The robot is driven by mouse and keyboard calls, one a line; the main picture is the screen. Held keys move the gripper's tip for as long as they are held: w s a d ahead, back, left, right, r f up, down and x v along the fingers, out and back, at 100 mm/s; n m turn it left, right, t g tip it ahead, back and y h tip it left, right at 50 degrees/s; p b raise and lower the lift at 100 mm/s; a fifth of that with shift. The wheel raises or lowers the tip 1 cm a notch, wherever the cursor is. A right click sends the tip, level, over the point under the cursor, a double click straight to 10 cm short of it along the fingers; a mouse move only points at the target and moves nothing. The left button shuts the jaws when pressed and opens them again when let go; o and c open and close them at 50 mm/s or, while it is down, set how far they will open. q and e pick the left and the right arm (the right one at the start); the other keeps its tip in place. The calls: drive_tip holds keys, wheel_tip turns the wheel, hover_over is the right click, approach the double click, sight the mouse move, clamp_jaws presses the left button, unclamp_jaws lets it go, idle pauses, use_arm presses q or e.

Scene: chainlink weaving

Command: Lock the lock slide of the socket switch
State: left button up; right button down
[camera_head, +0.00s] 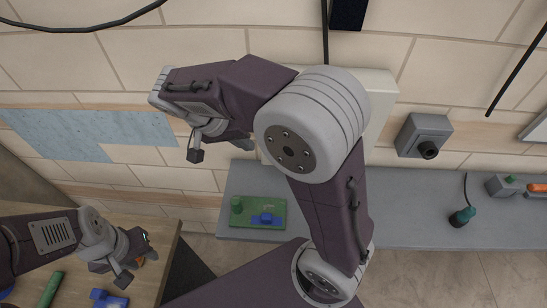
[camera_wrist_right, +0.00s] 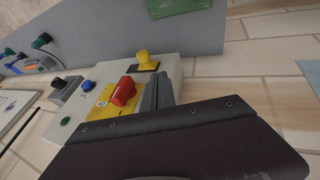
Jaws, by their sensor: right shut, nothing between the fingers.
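A cream wall panel (camera_wrist_right: 108,74) fills the middle of the right wrist view. It bears a red switch handle (camera_wrist_right: 123,92) on a yellow plate (camera_wrist_right: 102,112), a yellow knob (camera_wrist_right: 147,60) and a blue button (camera_wrist_right: 88,86). I cannot make out the lock slide for certain. My right gripper (camera_wrist_right: 156,92) is shut and empty, close in front of the panel beside the red handle; contact cannot be told. In the head view my right arm hides most of the panel (camera_head: 382,98), and the right gripper (camera_head: 240,146) is at its left edge. My left gripper (camera_head: 142,262) is over the wooden table, its opening unclear.
A grey bench (camera_head: 410,195) runs below the panel and holds a green board (camera_head: 275,207) and a teal plug (camera_head: 462,217). A grey box with a black knob (camera_head: 423,135) is on the wall to the right. The wooden table (camera_head: 150,228) is at left.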

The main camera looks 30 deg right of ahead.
drive_tip(key=s+d+p+x, duration=0.1)
drive_tip(key=d+x, duration=0.1)
drive_tip(key=x, duration=1)
drive_tip(key=shift+s, duration=0.55)
drive_tip(key=s+d, duration=0.1)
drive_tip(key=d, duration=0.1)
drive_tip(key=s+d+b, duration=0.1)
drive_tip(key=d, duration=0.1)
drive_tip(key=shift+s+r, duration=0.1)
drive_tip(key=shift+s, duration=0.1)
